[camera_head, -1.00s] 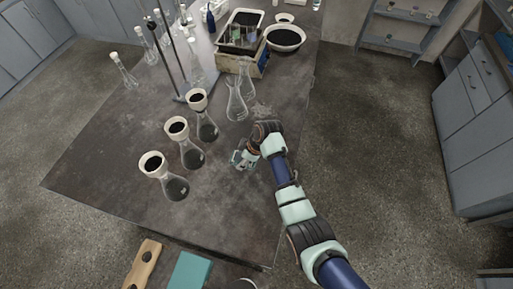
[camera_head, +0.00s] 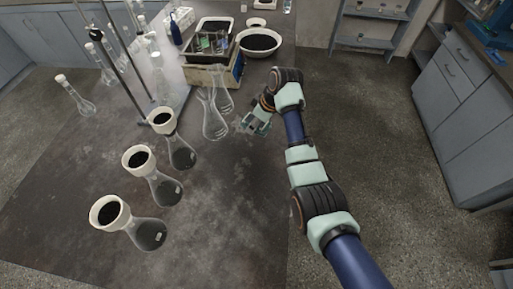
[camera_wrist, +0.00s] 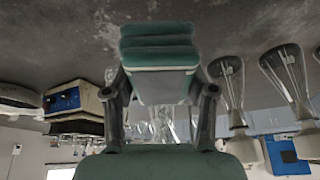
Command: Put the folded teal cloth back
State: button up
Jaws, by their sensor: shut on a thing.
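The folded teal cloth (camera_wrist: 160,50) is in the wrist view, between the two fingers of my gripper (camera_wrist: 160,88). The fingers are shut on it, one at each side, and its stacked folds point toward the dark bench surface. In the head view, my gripper (camera_head: 257,123) is low over the bench (camera_head: 225,200), just right of two empty conical flasks (camera_head: 213,118). The cloth cannot be made out there, and whether it touches the bench is unclear.
Several flasks with funnels of dark material, such as the nearest one (camera_head: 148,234), stand along the left. Behind are a box with a tray (camera_head: 213,70), a white bowl (camera_head: 260,42) and a metal stand (camera_head: 125,70). Bare bench lies in front of my gripper.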

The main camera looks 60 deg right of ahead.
aim_at(254, 148)
notch_tip(254, 148, down, 14)
jog(key=b, duration=0.3)
jog(key=shift+r, duration=0.15)
jog(key=shift+b, duration=0.3)
jog(key=shift+f, duration=0.25)
jog(key=o, duration=1.2)
jog(key=shift+o, duration=0.2)
jog(key=p+v, duration=0.4)
jog(key=v, duration=0.8)
jog(key=shift+r, duration=0.3)
